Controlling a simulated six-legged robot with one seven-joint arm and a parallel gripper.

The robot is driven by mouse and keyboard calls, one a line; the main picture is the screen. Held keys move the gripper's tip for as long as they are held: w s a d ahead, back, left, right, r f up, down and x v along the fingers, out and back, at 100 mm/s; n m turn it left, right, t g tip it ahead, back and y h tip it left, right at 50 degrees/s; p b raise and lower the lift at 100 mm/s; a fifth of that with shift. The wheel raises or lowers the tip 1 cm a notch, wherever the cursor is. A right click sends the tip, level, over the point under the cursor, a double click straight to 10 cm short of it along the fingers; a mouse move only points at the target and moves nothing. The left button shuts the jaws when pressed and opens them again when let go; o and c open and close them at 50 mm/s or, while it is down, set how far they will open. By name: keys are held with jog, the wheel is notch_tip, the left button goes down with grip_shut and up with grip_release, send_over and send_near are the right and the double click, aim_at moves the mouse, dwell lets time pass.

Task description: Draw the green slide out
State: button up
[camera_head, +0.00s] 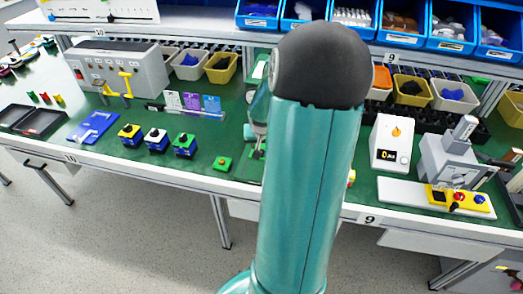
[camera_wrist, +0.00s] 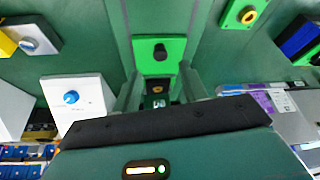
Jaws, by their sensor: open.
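A bright green block with a round black knob (camera_wrist: 160,52), which looks like the green slide, is near the top middle of the wrist view. It sits on a darker green strip. My gripper (camera_wrist: 161,92) is open, with one finger on each side of the line leading to the block. The knob appears beyond the fingertips and not between them. In the head view my gripper (camera_head: 258,150) hangs low over the green bench top, and my teal arm hides most of what lies behind it, so the slide cannot be made out there.
A small green block with a yellow button (camera_head: 222,163) stands left of my gripper. Several coloured switch boxes (camera_head: 157,139) stand further left. A shelf with blue bins (camera_head: 349,17) overhangs the bench's back.

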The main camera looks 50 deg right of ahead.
jog(key=x, duration=0.6)
jog(key=shift+f, duration=0.15)
jog(key=shift+c, duration=0.4)
grip_shut()
